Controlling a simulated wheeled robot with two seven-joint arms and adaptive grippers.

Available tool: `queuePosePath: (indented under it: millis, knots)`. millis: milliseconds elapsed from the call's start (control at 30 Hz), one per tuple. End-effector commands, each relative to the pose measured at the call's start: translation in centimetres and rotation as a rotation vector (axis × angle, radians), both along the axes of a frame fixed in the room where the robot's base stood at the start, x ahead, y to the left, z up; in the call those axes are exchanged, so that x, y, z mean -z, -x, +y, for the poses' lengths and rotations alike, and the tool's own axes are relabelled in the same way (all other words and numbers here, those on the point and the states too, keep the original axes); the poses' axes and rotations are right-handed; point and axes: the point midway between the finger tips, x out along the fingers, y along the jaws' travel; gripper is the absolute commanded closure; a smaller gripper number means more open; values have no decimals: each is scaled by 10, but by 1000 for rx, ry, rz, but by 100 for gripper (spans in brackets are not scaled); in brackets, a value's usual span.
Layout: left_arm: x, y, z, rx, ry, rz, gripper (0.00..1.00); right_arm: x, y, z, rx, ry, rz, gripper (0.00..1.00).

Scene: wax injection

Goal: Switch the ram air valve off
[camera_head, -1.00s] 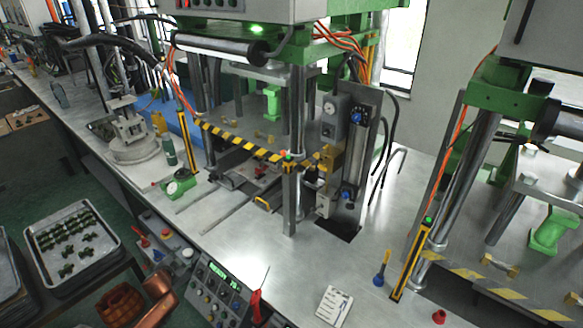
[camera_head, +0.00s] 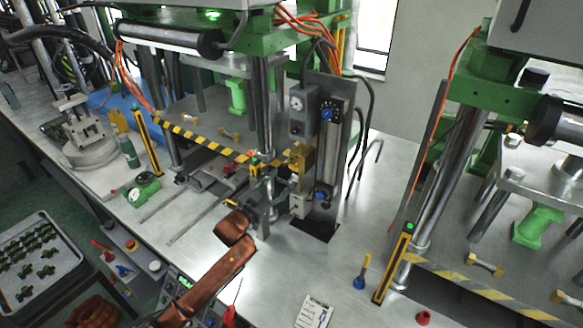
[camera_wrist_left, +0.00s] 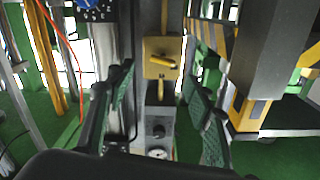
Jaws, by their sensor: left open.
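I take the yellow box with a short yellow lever on the press's control column to be the ram air valve (camera_head: 301,157); no label is readable. My left gripper (camera_head: 279,183) is just below and left of the yellow box in the head view. In the left wrist view my left gripper (camera_wrist_left: 160,82) is open and empty, one finger either side of the valve. I cannot tell any contact. My right gripper is not in view.
A grey box with a black knob (camera_wrist_left: 158,130) and a gauge adjoin the valve. Blue knobs (camera_head: 327,114) sit on the column. A yellow-black striped bar (camera_head: 205,140) and a steel post (camera_head: 264,100) are close to my arm. The table (camera_head: 340,250) to the right is mostly clear.

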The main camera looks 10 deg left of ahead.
Motion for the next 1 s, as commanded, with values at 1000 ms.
queuePosePath:
  millis: [1000]
  knots:
    - [1,-67,-24,-5,-1,0,61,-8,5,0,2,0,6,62]
